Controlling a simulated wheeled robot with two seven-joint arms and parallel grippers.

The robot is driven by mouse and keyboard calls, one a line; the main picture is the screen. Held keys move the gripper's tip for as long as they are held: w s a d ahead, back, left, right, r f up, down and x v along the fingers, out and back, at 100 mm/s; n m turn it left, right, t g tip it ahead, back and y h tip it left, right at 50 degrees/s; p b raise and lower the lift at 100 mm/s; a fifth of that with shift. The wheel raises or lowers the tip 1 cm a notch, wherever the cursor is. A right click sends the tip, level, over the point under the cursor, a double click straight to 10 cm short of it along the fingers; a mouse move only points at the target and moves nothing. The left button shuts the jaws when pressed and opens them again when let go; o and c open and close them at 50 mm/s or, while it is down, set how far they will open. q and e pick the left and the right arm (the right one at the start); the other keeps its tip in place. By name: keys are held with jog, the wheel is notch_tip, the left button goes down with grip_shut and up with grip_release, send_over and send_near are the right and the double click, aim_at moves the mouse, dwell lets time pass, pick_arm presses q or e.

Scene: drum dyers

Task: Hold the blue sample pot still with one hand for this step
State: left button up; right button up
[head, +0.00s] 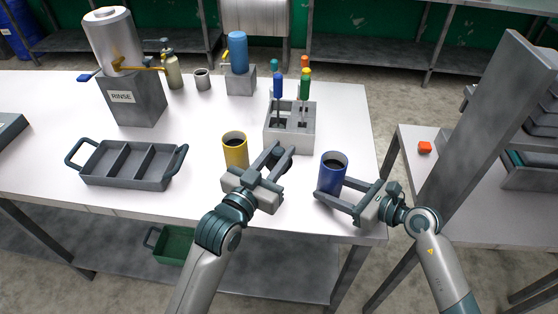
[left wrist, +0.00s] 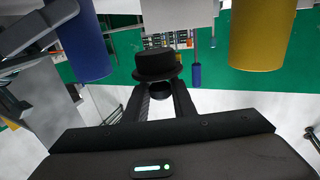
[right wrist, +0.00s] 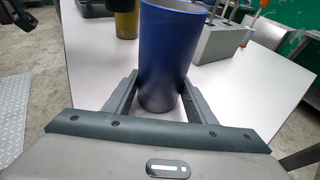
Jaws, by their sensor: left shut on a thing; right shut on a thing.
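The blue sample pot (head: 332,173) stands upright near the table's front right and looks dark inside. My right gripper (head: 335,190) is shut on it, with one finger on each side; the right wrist view shows the blue pot (right wrist: 168,60) between the fingers (right wrist: 160,100). My left gripper (head: 280,160) is between the yellow pot and the blue pot. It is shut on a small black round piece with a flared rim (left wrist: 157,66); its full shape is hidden. The yellow pot (head: 235,150) stands upright just left of my left gripper, apart from the blue pot.
Behind the grippers, a grey rack (head: 290,140) holds several coloured-handle tools. A three-part grey tray (head: 130,165) sits at left, a RINSE tank (head: 132,98) behind it. A blue bottle (head: 238,52) stands on a grey block.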

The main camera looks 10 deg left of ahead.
dwell(0.5)
pick_arm(q)
notch_tip(320, 180, up, 7)
send_over(331, 178)
jog(key=w, duration=0.3)
jog(key=shift+w+d+r, duration=0.15)
jog(key=shift+d+r, duration=0.15)
jog(key=shift+r, duration=0.15)
jog(key=shift+f, duration=0.15)
jog(key=shift+f, duration=2.55)
jog(key=shift+f, duration=0.75)
